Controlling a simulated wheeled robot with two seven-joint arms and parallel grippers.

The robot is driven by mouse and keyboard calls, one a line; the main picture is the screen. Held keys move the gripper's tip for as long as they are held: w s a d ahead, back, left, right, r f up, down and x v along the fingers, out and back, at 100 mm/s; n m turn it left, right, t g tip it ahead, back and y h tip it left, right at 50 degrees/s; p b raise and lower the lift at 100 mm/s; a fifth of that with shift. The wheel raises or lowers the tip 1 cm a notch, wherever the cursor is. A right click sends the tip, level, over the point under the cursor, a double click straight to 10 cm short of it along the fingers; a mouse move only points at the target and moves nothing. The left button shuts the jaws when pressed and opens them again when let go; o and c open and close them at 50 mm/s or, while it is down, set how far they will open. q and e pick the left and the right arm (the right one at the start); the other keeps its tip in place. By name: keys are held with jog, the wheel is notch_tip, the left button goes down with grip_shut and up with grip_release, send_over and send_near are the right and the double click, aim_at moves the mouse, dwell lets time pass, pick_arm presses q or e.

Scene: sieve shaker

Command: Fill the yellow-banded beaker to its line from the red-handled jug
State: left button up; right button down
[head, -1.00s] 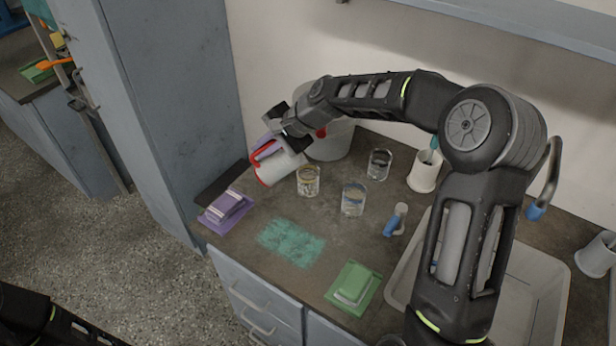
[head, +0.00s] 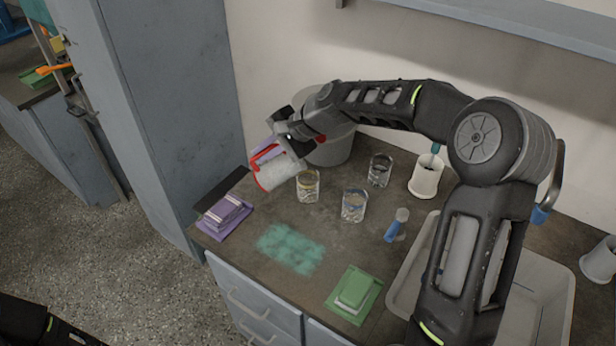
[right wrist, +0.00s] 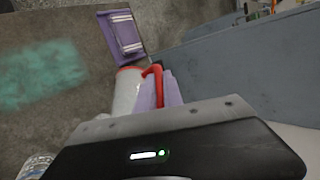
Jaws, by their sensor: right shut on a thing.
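The red-handled jug (head: 277,171), pale with a red edge, is tilted over the counter at the left. My right gripper (head: 271,151) is shut on its red handle; the jug also shows in the right wrist view (right wrist: 126,92). The yellow-banded beaker (head: 307,188) stands upright on the counter just right of the jug, close beside it in the head view. Its liquid level is too small to tell, and I see no clear stream. My left gripper is out of view; only part of my left arm shows at the bottom left.
A blue-banded beaker (head: 354,206) and another glass beaker (head: 379,171) stand to the right. A grey bucket (head: 333,150) is behind the jug. A sink tray (head: 411,262) is at the right.

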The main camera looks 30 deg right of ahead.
jog(key=shift+s+d+r+t+y+b, duration=0.1)
jog(key=shift+d+r+t+y+b, duration=0.35)
jog(key=shift+b, duration=1.2)
dwell(0.6)
jog(key=shift+s+d+r+m+y+b, duration=0.15)
jog(key=shift+d+y+b, duration=0.3)
jog(key=shift+b, duration=0.6)
jog(key=shift+s+d+f+m+y+b, duration=0.15)
jog(key=shift+y+b, duration=0.35)
jog(key=shift+b, duration=0.55)
dwell(2.2)
jog(key=shift+w+r, duration=0.1)
jog(key=a+r+p, duration=0.1)
jog(key=p, duration=0.2)
jog(key=h+p, duration=0.1)
jog(key=p, duration=0.3)
jog(key=shift+w+a+r+g+h, duration=0.2)
jog(key=shift+a+r+g+h, duration=0.1)
jog(key=shift+a+r, duration=0.1)
jog(key=shift+a+f+n+h+p, duration=0.4)
jog(key=shift+f+h+p, duration=0.15)
jog(key=shift+p, duration=0.6)
jog(key=shift+w+d+f+g+h, duration=0.15)
jog(key=shift+f+g+h, duration=0.1)
jog(key=shift+f, duration=0.75)
